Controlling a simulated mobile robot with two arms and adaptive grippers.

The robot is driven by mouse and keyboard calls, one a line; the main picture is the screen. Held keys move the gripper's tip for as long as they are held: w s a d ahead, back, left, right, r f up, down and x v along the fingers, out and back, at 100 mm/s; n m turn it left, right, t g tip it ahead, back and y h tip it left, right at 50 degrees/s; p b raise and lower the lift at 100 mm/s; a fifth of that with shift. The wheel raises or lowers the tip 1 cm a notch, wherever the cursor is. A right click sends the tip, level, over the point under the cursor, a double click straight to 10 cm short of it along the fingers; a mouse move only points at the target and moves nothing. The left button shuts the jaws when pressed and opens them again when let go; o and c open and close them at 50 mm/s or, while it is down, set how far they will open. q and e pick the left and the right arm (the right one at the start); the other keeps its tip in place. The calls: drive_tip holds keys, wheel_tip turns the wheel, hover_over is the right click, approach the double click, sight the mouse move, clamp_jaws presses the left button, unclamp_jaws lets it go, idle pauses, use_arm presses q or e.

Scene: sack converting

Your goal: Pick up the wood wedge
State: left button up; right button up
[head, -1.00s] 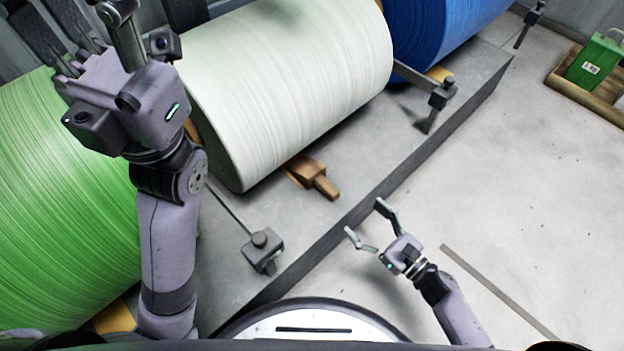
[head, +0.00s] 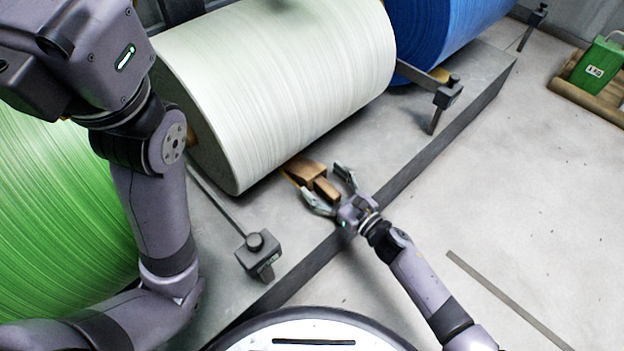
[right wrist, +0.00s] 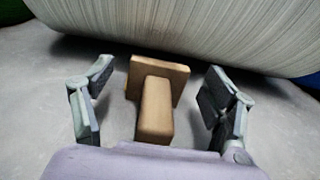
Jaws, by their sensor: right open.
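The wood wedge (head: 308,173) is brown, with a wide block and a narrower handle. It lies on the grey platform against the lower edge of the white roll (head: 285,85). In the right wrist view the wedge (right wrist: 156,106) stands between the open fingers, its handle pointing at my palm, with a gap on each side. My right gripper (head: 331,188) is open and empty, its fingers on either side of the handle. My left arm comes in from the left, large and near the camera; its gripper fingers are out of the picture.
A green roll (head: 55,205) lies at left and a blue roll (head: 445,35) at the back. Posts with dark clamp blocks (head: 258,252) stand on the grey platform (head: 225,215). A green box (head: 597,65) sits in a wooden tray at upper right.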

drive_tip(key=shift+x, duration=1.2)
drive_tip(key=shift+c, duration=0.5)
drive_tip(key=c, duration=1.3)
